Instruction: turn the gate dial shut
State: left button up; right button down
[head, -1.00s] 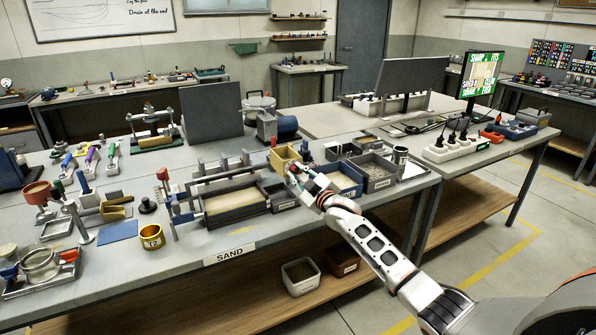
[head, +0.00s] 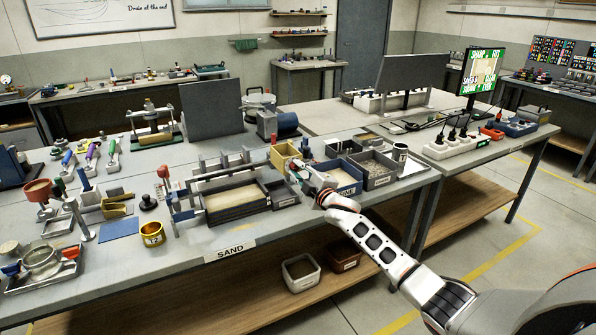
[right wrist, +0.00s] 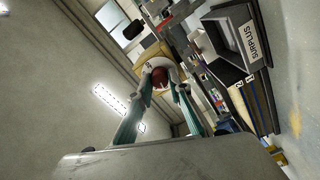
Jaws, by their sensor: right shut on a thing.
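The gate dial (right wrist: 160,77), a pale round piece with a red middle, sits on the face of a yellow box (right wrist: 154,56) in the right wrist view. The yellow box (head: 284,154) also shows in the head view, behind the sand tank's right end. My right gripper (right wrist: 163,86) is shut on the dial, with a teal finger at each side of it. In the head view my right gripper (head: 297,170) reaches in from the right and hides the dial. My left gripper is not in view.
The sand tank (head: 238,213) stands left of my right gripper. A small dark surplus bin (right wrist: 226,42) is close beside the gripper. A blue-fronted bin (head: 346,190) and a grey bin (head: 379,182) stand to its right. A gold cup (head: 152,236) is near the front edge.

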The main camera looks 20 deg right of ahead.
jog(key=c, duration=1.9)
grip_release()
jog(key=s, duration=1.2)
jog(key=shift+d, duration=0.25)
jog(key=s+a+f+m+g, duration=0.1)
jog(key=s+a+f, duration=0.2)
jog(key=s+f, duration=0.3)
jog(key=s+a+f+m+g+y, duration=0.1)
jog(key=s+a+f+m+g, duration=0.1)
jog(key=s+a+f, duration=0.4)
jog(key=s+a+f+m+g, duration=0.1)
jog(key=s+f, duration=0.3)
jog(key=f, duration=0.4)
jog(key=s+a+f+m+g, duration=0.1)
jog(key=s+a+f, duration=0.1)
jog(key=s, duration=0.4)
jog(key=s+a+f+m+g, duration=0.1)
jog(key=s+a+f+m, duration=0.1)
jog(key=s+f, duration=0.3)
jog(key=s+a+f+m+g+y, duration=0.1)
jog(key=s+a+f+m, duration=0.1)
jog(key=s, duration=0.7)
jog(key=shift+s+a+f, duration=0.15)
jog(key=shift+a+f, duration=0.65)
jog(key=shift+a, duration=0.25)
